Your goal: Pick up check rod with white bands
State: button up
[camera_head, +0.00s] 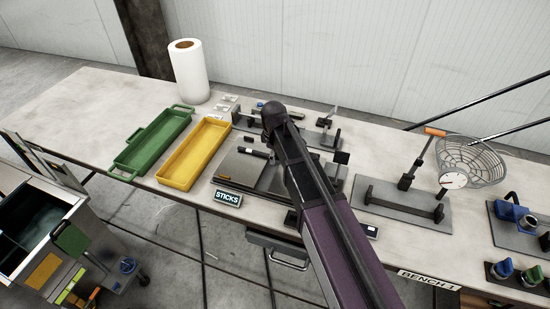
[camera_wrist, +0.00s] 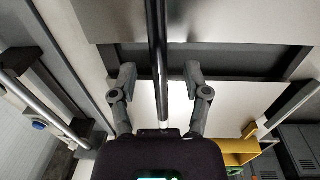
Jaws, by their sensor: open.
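In the wrist view a slim dark and silver rod (camera_wrist: 158,45) runs from the top edge down between the fingers of my gripper (camera_wrist: 160,74). The two fingers are apart, one on each side of the rod, with a gap on both sides. The rod's lower part goes out of sight behind the dark gripper body. In the head view my arm covers the gripper and the rod over the grey plate by the STICKS sign (camera_head: 228,198).
A yellow tray (camera_head: 165,179) and a green tray (camera_head: 119,168) lie left of the plate. A white paper roll (camera_head: 188,75) stands behind them. A fixture with a bar (camera_head: 412,206) and a wire basket (camera_head: 494,175) are on the right. The bench's left end is clear.

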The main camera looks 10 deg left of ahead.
aim_at(276, 157)
grip_shut()
jog(key=shift+r, duration=0.15)
notch_tip(276, 157, up, 3)
jog(key=p, duration=0.3)
jog(key=shift+r, duration=0.15)
jog(key=shift+s+d+r+p, duration=0.1)
jog(key=shift+s+r+p, duration=0.2)
jog(key=shift+p, duration=0.2)
jog(key=s, duration=0.4)
jog(key=s+d, duration=0.1)
jog(key=s, duration=0.4)
jog(key=s+p, duration=0.1)
jog(key=s, duration=0.4)
jog(key=shift+s+d+r, duration=0.25)
jog(key=shift+d+r, duration=0.1)
jog(key=shift+r, duration=0.05)
jog(key=shift+s, duration=0.4)
jog(key=shift+s, duration=0.1)
